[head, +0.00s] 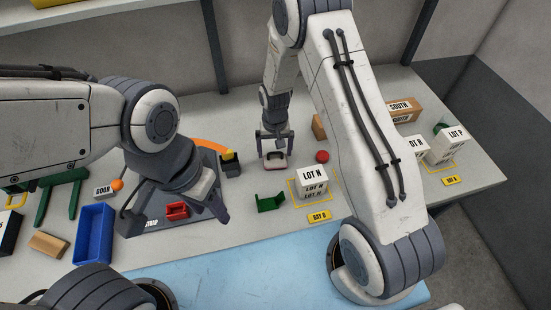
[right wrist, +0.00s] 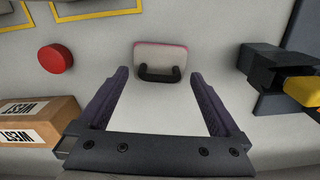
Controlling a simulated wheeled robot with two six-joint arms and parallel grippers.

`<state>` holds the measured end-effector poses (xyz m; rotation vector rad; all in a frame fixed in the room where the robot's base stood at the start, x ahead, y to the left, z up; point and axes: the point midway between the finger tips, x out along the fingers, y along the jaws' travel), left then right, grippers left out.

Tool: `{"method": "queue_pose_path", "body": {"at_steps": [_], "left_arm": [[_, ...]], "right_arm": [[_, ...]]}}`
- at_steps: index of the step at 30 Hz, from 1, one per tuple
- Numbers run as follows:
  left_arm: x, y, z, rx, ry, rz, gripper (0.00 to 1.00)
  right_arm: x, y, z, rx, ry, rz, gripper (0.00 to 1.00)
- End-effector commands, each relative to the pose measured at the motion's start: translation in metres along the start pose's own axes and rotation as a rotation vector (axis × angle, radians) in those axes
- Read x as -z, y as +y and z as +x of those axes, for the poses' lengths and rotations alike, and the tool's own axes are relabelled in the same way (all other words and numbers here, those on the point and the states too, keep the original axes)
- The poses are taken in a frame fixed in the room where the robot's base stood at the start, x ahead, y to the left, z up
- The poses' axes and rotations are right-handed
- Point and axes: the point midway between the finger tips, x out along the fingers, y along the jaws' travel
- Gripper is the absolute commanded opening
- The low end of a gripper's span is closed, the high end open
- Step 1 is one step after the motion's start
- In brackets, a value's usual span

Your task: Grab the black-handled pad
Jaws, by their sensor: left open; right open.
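The black-handled pad (right wrist: 160,58) lies on the table in the right wrist view. It has a pale top, a pinkish edge and a black handle (right wrist: 159,74). It lies ahead of the open fingers of my right gripper (right wrist: 160,98), roughly centred between them, with nothing held. In the head view the pad (head: 275,160) shows just below my right gripper (head: 274,145). My left gripper (head: 215,205) is open over the dark board at the left, away from the pad; its fingers are partly hidden.
A red round button (head: 322,156) and a yellow-topped dark block (head: 230,163) flank the pad. A cardboard WEST box (right wrist: 35,122) is near the right gripper. White LOT N boxes (head: 312,182), a green holder (head: 270,203) and a blue bin (head: 93,234) stand nearer the front.

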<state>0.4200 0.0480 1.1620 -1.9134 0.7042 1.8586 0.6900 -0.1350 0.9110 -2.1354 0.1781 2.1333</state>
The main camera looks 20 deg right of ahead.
Motion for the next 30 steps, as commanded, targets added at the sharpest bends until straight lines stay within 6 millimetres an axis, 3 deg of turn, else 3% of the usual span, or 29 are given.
{"method": "queue_pose_path", "body": {"at_steps": [3, 9, 17, 22, 30], "left_arm": [[0.001, 0.001, -0.015, 0.000, 0.000, -0.001, 0.50], [0.001, 0.001, -0.018, 0.000, 0.000, -0.001, 0.50], [0.001, 0.001, -0.017, 0.000, 0.000, -0.001, 0.50], [0.001, 0.001, -0.017, 0.000, 0.000, -0.001, 0.50], [0.001, 0.001, -0.016, 0.000, 0.000, -0.001, 0.50]], "right_arm": [[-0.005, 0.001, 0.014, -0.002, -0.005, 0.000, 1.00], [-0.004, 0.001, 0.035, -0.001, -0.002, -0.001, 1.00], [-0.003, 0.001, 0.038, 0.000, -0.001, -0.001, 1.00], [-0.003, 0.001, 0.038, 0.000, -0.001, -0.001, 0.35], [-0.003, 0.001, 0.036, 0.000, 0.000, -0.001, 0.32]]}}
